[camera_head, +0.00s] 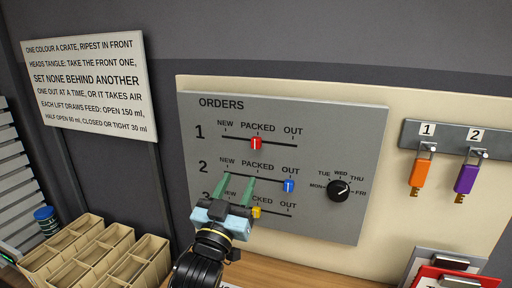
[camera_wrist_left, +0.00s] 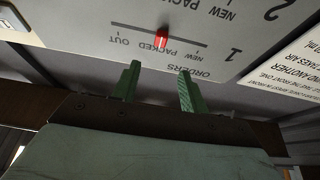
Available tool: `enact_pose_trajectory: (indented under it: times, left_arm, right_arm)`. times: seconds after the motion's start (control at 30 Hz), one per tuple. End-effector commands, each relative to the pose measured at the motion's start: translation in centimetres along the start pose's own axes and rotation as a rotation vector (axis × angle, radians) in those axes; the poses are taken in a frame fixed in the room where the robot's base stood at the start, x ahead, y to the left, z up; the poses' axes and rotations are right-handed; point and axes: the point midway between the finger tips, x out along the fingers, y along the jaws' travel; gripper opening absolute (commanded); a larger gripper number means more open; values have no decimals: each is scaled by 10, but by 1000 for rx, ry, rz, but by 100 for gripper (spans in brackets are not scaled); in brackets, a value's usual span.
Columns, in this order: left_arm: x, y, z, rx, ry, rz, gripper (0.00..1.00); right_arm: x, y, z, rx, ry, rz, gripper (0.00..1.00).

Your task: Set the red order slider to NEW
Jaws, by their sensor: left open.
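The red slider (camera_head: 257,143) sits at PACKED, the middle mark of row 1 on the grey ORDERS board (camera_head: 330,120). NEW is at the left end of that row's slot and OUT at the right end. The red slider also shows in the left wrist view (camera_wrist_left: 161,40), upside down, beyond and between the fingertips. My left gripper (camera_head: 236,187) is open and empty, in front of the board near row 2, below the red slider and apart from it. The right gripper is not in view.
The blue slider (camera_head: 289,186) is at OUT in row 2. A yellow slider (camera_head: 257,212) in row 3 is near the middle, partly behind my gripper. A black day dial (camera_head: 338,190) is at right. Orange (camera_head: 418,173) and purple (camera_head: 466,178) tags hang further right. Crates (camera_head: 90,250) stand lower left.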

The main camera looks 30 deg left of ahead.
Motion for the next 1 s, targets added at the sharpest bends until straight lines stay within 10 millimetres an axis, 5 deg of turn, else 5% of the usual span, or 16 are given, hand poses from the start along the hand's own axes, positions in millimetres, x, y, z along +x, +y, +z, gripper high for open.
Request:
enact_pose_trajectory:
  times: [0.17,0.5,1.0]
  left_arm:
    - [36,0,-3,2,3,0,44]
    - [101,0,-1,1,-2,0,44]
    - [119,0,1,1,-4,0,44]
  right_arm:
    - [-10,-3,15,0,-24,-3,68]
    - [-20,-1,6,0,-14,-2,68]
    - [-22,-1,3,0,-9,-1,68]
